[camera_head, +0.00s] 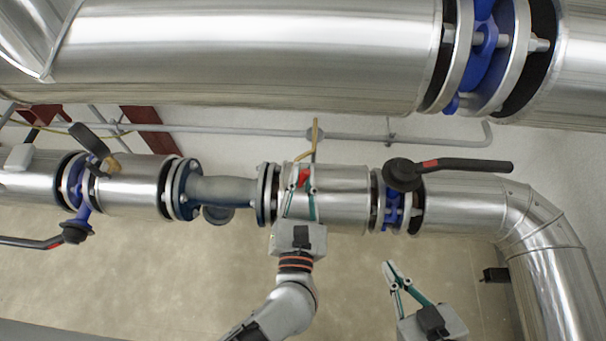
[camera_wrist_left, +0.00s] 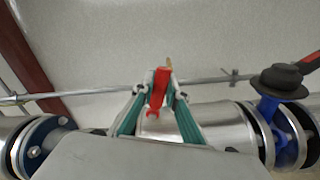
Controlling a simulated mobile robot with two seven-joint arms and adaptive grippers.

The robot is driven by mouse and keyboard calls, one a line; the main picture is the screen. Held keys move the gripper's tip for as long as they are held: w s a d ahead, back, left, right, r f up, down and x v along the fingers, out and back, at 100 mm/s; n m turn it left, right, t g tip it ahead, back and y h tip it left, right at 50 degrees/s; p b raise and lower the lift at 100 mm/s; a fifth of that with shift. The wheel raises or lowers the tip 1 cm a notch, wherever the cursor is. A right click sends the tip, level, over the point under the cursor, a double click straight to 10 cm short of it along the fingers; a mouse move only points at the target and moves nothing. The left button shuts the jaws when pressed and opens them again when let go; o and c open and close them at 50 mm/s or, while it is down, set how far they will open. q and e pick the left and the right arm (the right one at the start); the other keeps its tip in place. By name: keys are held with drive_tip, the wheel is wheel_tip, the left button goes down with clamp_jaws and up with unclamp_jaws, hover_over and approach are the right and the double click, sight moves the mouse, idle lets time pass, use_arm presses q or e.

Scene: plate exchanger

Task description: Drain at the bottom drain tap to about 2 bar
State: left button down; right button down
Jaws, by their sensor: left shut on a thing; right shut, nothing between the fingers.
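The drain tap shows as a small red handle (camera_head: 304,176) in front of the lower silver pipe, between two flange joints. My left gripper (camera_head: 303,171) is shut on this red handle, and its arm comes up from below. In the left wrist view the red handle (camera_wrist_left: 157,92) stands upright between the fingertips (camera_wrist_left: 162,88), with a small brass-coloured bit at its top. The tap body is mostly hidden. My right gripper (camera_head: 390,270) is shut and empty, below the pipe and apart from everything. No pressure gauge can be read in these views.
A black lever with a red mark (camera_head: 460,165) sits on a blue valve to the right. Another black lever (camera_head: 32,243) is at the lower left. A large silver pipe (camera_head: 220,50) crosses above. A thin grey pipe (camera_head: 250,132) runs along the wall. Floor below is clear.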

use_arm(q)
drive_tip(key=shift+r, duration=0.1)
drive_tip(key=c, duration=2)
unclamp_jaws()
use_arm(e)
drive_tip(key=shift+s+d+f, duration=0.15)
drive_tip(key=shift+s+f, duration=0.1)
drive_tip(key=shift+f, duration=0.05)
drive_tip(key=shift+f, duration=0.1)
use_arm(q)
drive_tip(key=shift+s, duration=0.1)
drive_tip(key=s, duration=1.1)
drive_tip(key=shift+s, duration=0.4)
